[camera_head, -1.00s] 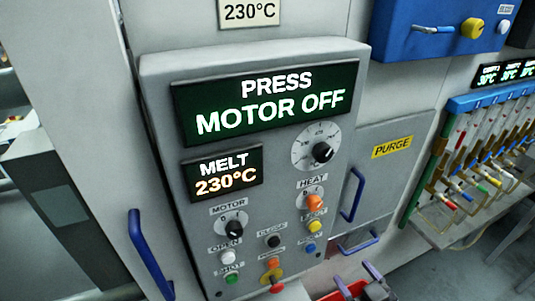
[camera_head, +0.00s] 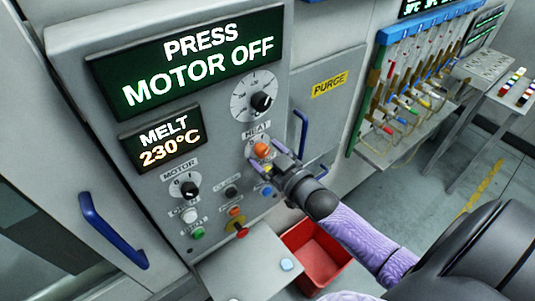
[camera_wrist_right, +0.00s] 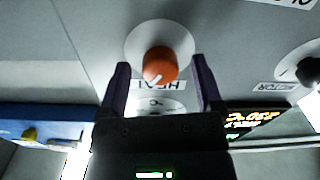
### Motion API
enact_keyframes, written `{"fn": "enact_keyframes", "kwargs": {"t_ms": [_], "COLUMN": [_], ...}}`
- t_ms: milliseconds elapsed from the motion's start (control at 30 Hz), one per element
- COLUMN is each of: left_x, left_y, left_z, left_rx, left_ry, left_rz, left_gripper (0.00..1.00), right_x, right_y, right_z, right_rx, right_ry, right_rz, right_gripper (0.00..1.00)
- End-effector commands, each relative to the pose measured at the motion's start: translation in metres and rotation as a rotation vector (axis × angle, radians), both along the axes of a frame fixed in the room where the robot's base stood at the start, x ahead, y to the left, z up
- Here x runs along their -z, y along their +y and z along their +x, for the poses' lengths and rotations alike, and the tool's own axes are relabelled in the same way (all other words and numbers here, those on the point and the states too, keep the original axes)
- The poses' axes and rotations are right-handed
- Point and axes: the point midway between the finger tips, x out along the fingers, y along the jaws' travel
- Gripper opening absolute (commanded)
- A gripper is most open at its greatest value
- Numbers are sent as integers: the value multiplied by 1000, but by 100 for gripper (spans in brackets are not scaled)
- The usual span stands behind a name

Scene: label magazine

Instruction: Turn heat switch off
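The heat switch (camera_head: 262,150) is an orange knob on a round white dial below the HEAT label, on the grey press panel. In the right wrist view the orange knob (camera_wrist_right: 160,64) appears upside down, with a white pointer mark toward its lower left. My right gripper (camera_head: 264,161) is at the knob, partly hiding the controls below it. In the wrist view its two dark fingers (camera_wrist_right: 161,68) stand apart on either side of the knob, with gaps visible, so it is open. My left gripper is not in view.
The panel displays read PRESS MOTOR OFF (camera_head: 190,62) and MELT 230°C (camera_head: 163,142). The motor switch (camera_head: 189,189) and several buttons sit nearby. A blue handle (camera_head: 299,133) is right of the panel. A red bin (camera_head: 318,257) stands below.

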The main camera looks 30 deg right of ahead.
Motion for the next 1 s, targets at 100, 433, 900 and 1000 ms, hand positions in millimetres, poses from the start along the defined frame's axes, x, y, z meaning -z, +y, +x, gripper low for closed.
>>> {"fn": "enact_keyframes", "kwargs": {"t_ms": [100, 433, 900, 1000], "left_x": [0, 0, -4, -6], "left_y": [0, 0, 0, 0], "left_z": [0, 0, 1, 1], "left_rx": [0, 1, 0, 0], "left_ry": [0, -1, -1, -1], "left_rz": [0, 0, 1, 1], "left_gripper": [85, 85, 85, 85], "right_x": [0, 0, -1, -1], "right_y": [0, 0, 0, 0], "right_z": [0, 0, 0, 0], "right_rx": [0, 0, 0, 0], "right_ry": [0, 0, -11, -17], "right_rz": [0, 0, -146, -228], "right_gripper": [59, 0, 0, 0]}}
